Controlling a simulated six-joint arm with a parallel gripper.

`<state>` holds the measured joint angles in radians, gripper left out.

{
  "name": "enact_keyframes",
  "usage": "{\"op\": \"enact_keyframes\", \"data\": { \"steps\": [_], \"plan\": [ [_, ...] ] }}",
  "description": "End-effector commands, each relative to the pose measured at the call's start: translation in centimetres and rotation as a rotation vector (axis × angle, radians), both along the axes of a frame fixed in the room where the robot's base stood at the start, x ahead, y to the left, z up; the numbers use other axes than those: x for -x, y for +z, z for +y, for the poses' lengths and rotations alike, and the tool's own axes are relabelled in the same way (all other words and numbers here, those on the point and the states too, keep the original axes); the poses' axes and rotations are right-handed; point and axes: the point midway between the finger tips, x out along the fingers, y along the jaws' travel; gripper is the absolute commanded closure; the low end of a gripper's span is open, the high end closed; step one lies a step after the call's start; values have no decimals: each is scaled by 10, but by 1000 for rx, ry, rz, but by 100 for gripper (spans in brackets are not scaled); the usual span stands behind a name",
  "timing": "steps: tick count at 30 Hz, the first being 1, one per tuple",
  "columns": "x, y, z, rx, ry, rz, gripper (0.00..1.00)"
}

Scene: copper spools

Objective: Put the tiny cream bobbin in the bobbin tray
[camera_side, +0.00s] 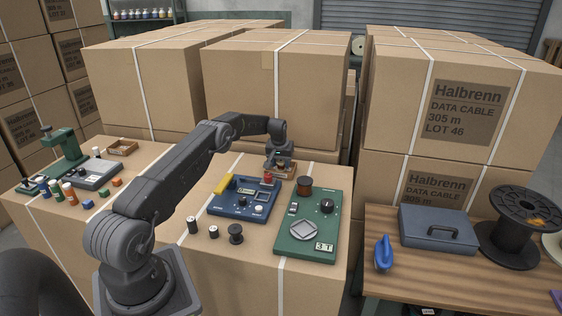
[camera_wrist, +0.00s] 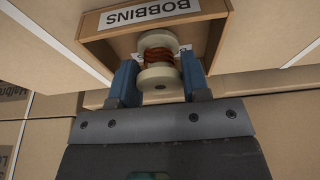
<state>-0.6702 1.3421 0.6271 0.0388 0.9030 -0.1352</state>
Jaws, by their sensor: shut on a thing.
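The tiny bobbin (camera_wrist: 158,58) has cream flanges and copper-coloured wire wound between them. My gripper (camera_wrist: 159,72) is shut on it, with one blue finger on either side. In the wrist view the bobbin overlaps the opening of the bobbin tray (camera_wrist: 95,22), a small tan box with a white BOBBINS label. I cannot tell whether the bobbin touches the tray floor. In the side view my gripper (camera_side: 279,158) is over the tray (camera_side: 289,173) at the back of the carton top, and the bobbin is too small and hidden to make out.
A blue panel (camera_side: 233,207) and a green panel (camera_side: 325,240) lie just in front of the tray. A copper spool (camera_side: 305,185) stands close by on the right. Tall cartons (camera_side: 285,85) rise behind the tray.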

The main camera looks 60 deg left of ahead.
Motion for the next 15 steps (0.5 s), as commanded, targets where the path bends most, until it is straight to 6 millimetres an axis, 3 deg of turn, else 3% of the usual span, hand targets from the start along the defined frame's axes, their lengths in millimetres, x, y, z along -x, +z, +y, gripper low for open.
{"op": "enact_keyframes", "data": {
  "steps": [5,6,13,15],
  "plan": [
    [0,-2,0,0,0,0,84],
    [0,-3,0,0,0,0,53],
    [0,-2,0,0,0,0,32],
    [0,-2,0,0,0,0,32]
  ]
}}
